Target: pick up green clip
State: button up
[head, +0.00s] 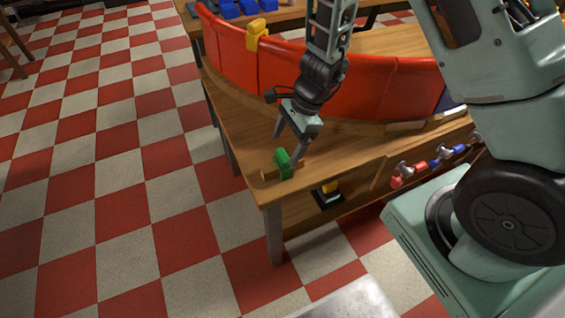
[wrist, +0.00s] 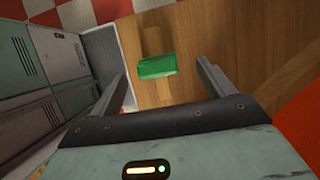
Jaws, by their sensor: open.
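The green clip (head: 283,162) sits near the front left corner of the wooden table, on a small wooden block (head: 269,174). In the wrist view the green clip (wrist: 156,66) lies ahead of and between my fingers, with the wooden block (wrist: 152,40) partly showing beyond it. My gripper (head: 290,147) is open and empty, just above the clip and tilted down toward it. In the wrist view my gripper (wrist: 162,78) shows both fingers apart, with neither touching the clip.
A curved red panel (head: 310,77) stands on the wooden table (head: 236,114) behind my gripper, with a yellow clip (head: 257,33) on its top edge. Blue blocks (head: 240,8) lie at the back. Red and blue parts (head: 433,163) line the table's front side.

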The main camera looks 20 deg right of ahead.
aim_at(283, 154)
jog(key=shift+s+x, duration=0.15)
jog(key=shift+x, duration=1.3)
jog(key=shift+s+x, duration=0.1)
jog(key=shift+x, duration=1.35)
jog(key=c, duration=1.1)
